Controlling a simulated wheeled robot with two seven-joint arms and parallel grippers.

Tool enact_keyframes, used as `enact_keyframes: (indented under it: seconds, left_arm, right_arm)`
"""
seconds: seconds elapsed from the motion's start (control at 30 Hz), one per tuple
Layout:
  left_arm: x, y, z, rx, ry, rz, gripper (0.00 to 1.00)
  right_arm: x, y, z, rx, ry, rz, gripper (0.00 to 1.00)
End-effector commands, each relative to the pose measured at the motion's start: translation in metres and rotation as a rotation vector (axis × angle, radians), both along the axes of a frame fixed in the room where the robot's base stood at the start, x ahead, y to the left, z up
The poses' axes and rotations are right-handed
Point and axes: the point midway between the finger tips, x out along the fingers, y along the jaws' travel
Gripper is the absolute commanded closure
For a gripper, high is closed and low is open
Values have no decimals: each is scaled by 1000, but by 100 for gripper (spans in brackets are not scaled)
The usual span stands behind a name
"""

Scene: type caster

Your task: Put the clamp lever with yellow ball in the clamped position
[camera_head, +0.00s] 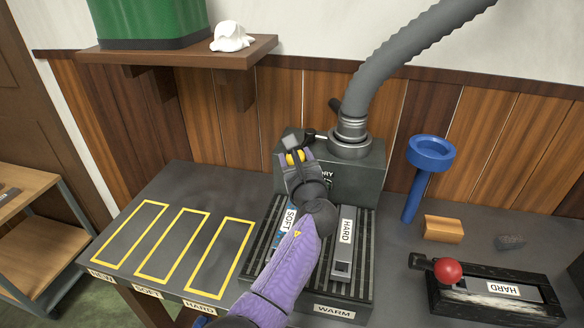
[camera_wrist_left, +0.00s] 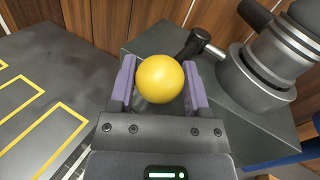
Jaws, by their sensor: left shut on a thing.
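The yellow ball (camera_wrist_left: 160,78) of the clamp lever sits between the two fingers of my left gripper (camera_wrist_left: 160,88), which is shut on it. The lever's dark arm and metal pivot (camera_wrist_left: 198,40) show just behind the ball in the left wrist view, running toward the right. My own arm hides part of the machine front. My right gripper is not in view.
A grey hose (camera_head: 400,60) rises from the machine's top collar. A slotted warm plate (camera_head: 350,285) holds SOFT and HARD pieces below. Right are a blue funnel (camera_head: 430,152), a wooden block (camera_head: 443,229) and a red-ball fixture (camera_head: 490,288). Yellow-outlined slots (camera_head: 172,244) at left are empty.

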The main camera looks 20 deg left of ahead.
Motion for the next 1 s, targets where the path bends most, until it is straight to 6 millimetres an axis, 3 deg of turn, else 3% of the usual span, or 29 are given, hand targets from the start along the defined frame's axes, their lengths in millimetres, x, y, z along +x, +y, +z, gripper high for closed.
enact_keyframes:
  seconds: [0.27,0.9,0.93,1.0]
  left_arm:
    - [0,-2,1,-1,-6,124,100]
    - [1,-3,3,0,-7,167,100]
    - [1,-3,3,0,-7,167,31]
    - [1,-4,3,-1,-6,166,16]
  right_arm:
    - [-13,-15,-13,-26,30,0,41]
    - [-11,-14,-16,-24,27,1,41]
    - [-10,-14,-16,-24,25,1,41]
    - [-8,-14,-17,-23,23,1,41]
